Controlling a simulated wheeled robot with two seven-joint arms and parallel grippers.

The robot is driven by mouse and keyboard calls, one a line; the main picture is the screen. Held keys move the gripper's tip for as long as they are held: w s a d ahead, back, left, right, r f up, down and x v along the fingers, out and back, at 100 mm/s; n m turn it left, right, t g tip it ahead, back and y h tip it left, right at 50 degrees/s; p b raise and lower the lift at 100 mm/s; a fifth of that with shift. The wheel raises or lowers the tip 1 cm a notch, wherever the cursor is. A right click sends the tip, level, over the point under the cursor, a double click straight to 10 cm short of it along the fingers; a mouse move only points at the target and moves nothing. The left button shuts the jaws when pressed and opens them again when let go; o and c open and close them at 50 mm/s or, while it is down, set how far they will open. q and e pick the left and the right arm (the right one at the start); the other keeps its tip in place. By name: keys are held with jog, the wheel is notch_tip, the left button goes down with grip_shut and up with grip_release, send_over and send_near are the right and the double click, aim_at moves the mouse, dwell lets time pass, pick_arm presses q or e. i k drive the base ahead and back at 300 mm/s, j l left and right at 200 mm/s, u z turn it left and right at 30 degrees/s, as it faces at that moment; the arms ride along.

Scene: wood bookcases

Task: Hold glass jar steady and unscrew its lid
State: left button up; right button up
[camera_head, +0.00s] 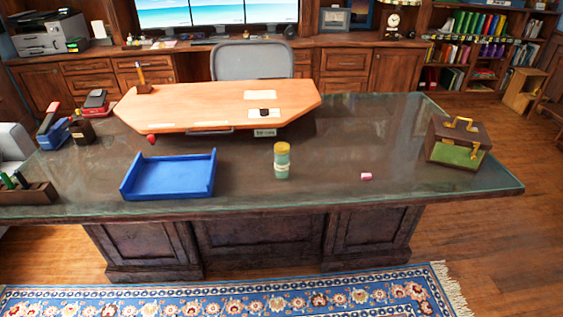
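A small glass jar (281,168) with a pale green body stands upright near the front middle of the glass-topped desk (340,170). Its yellow lid (282,148) sits on top of it. A pale band runs around the jar below the lid. Nothing touches the jar. Neither of my grippers shows in the head view.
A blue tray (168,190) lies left of the jar, and a small pink item (366,176) lies to its right. A brown box with a brass handle (457,142) stands at the right end. A light wood board (200,105) stands behind. The desk around the jar is clear.

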aim_at(282, 161)
jog(key=i+l+u, duration=0.15)
jog(key=l+u, duration=0.2)
jog(key=u, duration=0.15)
jog(key=i+l+u, duration=0.1)
jog(key=l+u, duration=0.4)
jog(key=j, duration=0.1)
